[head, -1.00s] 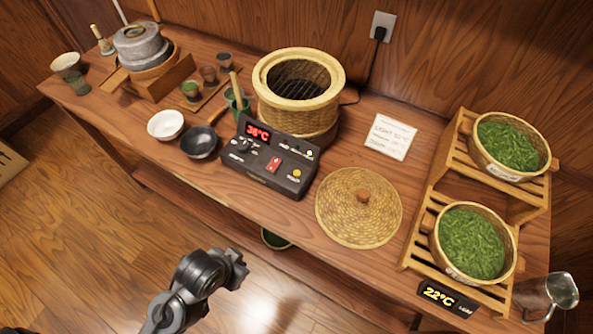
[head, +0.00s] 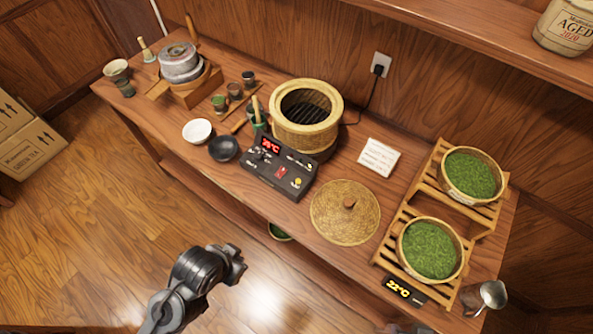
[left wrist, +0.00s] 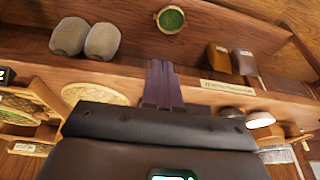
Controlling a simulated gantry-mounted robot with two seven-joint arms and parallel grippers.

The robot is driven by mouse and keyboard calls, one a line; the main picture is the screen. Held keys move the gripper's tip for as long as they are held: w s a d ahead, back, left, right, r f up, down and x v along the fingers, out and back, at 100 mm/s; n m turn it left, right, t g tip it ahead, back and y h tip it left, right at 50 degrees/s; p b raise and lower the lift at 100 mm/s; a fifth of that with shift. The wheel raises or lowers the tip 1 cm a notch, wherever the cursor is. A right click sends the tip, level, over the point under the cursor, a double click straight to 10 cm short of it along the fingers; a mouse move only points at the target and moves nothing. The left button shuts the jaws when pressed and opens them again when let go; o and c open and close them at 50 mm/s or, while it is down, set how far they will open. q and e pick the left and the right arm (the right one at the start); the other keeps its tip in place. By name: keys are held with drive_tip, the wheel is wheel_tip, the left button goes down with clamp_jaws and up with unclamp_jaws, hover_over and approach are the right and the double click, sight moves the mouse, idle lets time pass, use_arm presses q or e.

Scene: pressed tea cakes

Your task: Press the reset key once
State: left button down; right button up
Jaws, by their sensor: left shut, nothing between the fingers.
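A dark control box (head: 279,168) sits on the bench in front of the woven basket steamer. It carries a red lit temperature display (head: 270,144), a red switch (head: 281,172) and a small round yellow button (head: 296,182). Its lettering is too small to read, so I cannot tell which key is the reset key. My left gripper (head: 238,262) is over the floor in front of the bench, well apart from the box. In the left wrist view its fingers (left wrist: 162,85) are together with nothing between them. My right gripper is not seen.
The steamer (head: 305,128) stands behind the box. A black bowl (head: 223,149) and white bowl (head: 197,131) lie to its left, a woven lid (head: 345,225) to its right. A wooden rack (head: 417,195) holds two baskets of leaves. The space between gripper and bench is clear.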

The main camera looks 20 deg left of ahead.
use_arm(q)
wheel_tip(320, 180, up, 10)
drive_tip(key=w+p, duration=0.2)
drive_tip(key=p, duration=0.7)
drive_tip(key=m+t+h+p, duration=0.45)
drive_tip(key=m+p, duration=0.25)
drive_tip(key=m, duration=0.8)
hover_over(298, 181)
drive_tip(key=shift+s+a+f+g+h, duration=0.1)
drive_tip(key=shift+s+f+g+h, duration=0.15)
drive_tip(key=shift+f, duration=0.6)
drive_tip(key=shift+s+a+f+g+h, duration=0.1)
drive_tip(key=shift+f+h, duration=0.1)
drive_tip(key=shift+f, duration=0.65)
drive_tip(key=shift+n, duration=0.3)
drive_tip(key=shift+f+b, duration=0.15)
drive_tip(key=shift+b, duration=0.15)
wheel_tip(298, 181, down, 7)
drive_tip(key=b, duration=0.6)
drive_tip(key=shift+f+b, duration=0.8)
drive_tip(key=shift+b, duration=0.05)
